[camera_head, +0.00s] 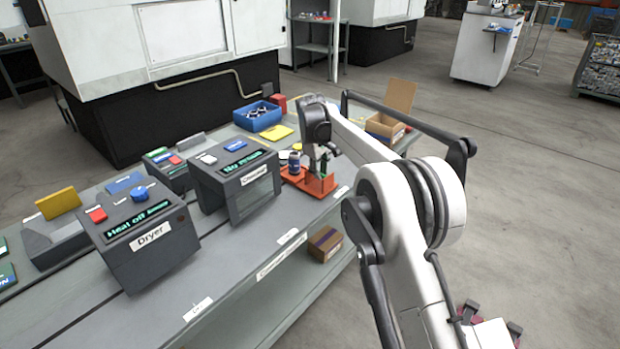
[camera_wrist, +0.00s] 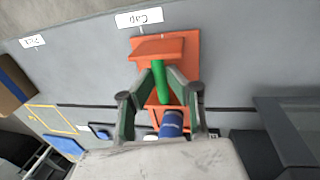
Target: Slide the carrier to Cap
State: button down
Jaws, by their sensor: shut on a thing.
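The carrier (camera_head: 318,187) is an orange-red block on the grey bench, with a green upright handle (camera_wrist: 159,82) and a dark blue vial (camera_wrist: 171,123) standing in it. My gripper (camera_wrist: 161,88) is shut on the green handle; the arm partly hides it in the head view. The white "Cap" label (camera_wrist: 140,18) lies on the bench edge beside the carrier. In the wrist view, the carrier (camera_wrist: 191,45) sits partly alongside this label, its middle a little to the label's right. The carrier rests flat, apart from the label.
A "Pick" label (camera_wrist: 32,41) lies left of Cap in the wrist view. The Chamber box (camera_head: 235,180) and Dryer box (camera_head: 149,237) stand along the bench. A blue bin (camera_head: 257,117) and an open cardboard box (camera_head: 384,127) stand at the far end.

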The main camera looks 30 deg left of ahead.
jog(key=shift+w+d, duration=0.2)
jog(key=shift+w, duration=0.6)
jog(key=shift+w+d, duration=0.15)
jog(key=shift+w, duration=0.65)
jog(key=c, duration=1.7)
grip_release()
jog(key=shift+c, duration=0.2)
notch_tip(320, 180, up, 12)
jog(key=s, duration=0.2)
jog(key=shift+s+a, duration=0.15)
jog(key=shift+a, duration=0.15)
